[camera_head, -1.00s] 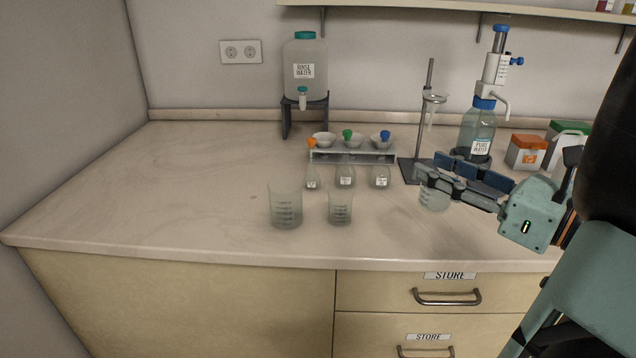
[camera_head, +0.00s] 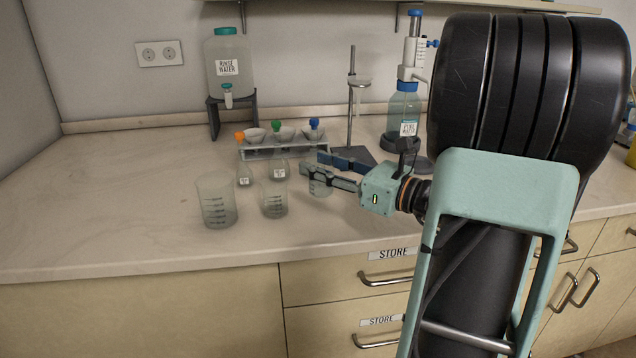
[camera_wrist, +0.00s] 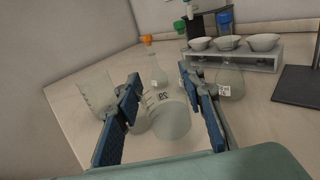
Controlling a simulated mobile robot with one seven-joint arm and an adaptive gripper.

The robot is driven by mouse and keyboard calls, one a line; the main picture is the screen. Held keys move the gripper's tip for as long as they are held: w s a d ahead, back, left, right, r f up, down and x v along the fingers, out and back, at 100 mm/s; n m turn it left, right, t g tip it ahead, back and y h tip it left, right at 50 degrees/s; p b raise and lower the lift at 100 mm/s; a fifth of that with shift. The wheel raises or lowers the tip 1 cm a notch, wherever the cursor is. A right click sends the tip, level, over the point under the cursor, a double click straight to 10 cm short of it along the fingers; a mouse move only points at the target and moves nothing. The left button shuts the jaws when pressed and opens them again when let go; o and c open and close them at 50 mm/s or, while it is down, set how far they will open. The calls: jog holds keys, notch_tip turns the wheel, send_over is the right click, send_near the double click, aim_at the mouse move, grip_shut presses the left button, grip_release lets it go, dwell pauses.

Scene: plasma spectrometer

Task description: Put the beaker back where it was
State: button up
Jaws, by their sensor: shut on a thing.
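My gripper (camera_head: 330,175) is shut on a small clear beaker (camera_head: 320,188), which also shows between the two fingers in the wrist view (camera_wrist: 170,118). The beaker looks upright; I cannot tell whether its base touches the counter. To its left stand another small beaker (camera_head: 274,201) and a larger beaker (camera_head: 216,205). In the wrist view the larger beaker (camera_wrist: 95,90) is left of the fingers, and the other small beaker is partly hidden behind the left finger and the held beaker.
A stand (camera_head: 351,110) and pure water bottle (camera_head: 404,113) are behind my gripper. The rinse water tank (camera_head: 228,65) is at the back. The counter's left and front are clear.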

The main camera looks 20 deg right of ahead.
jog(key=shift+w+f+b, duration=0.15)
jog(key=shift+f+b, duration=0.3)
jog(key=shift+f, duration=1.25)
jog(key=shift+f, duration=0.2)
jog(key=o, duration=1.3)
jog(key=shift+o, duration=0.2)
jog(key=shift+r, duration=0.15)
jog(key=shift+s+d+r, duration=0.1)
jog(key=shift+s+d, duration=0.05)
jog(key=shift+s, duration=0.05)
jog(key=p+v, duration=0.2)
jog(key=v, duration=0.9)
jog(key=shift+s, duration=0.25)
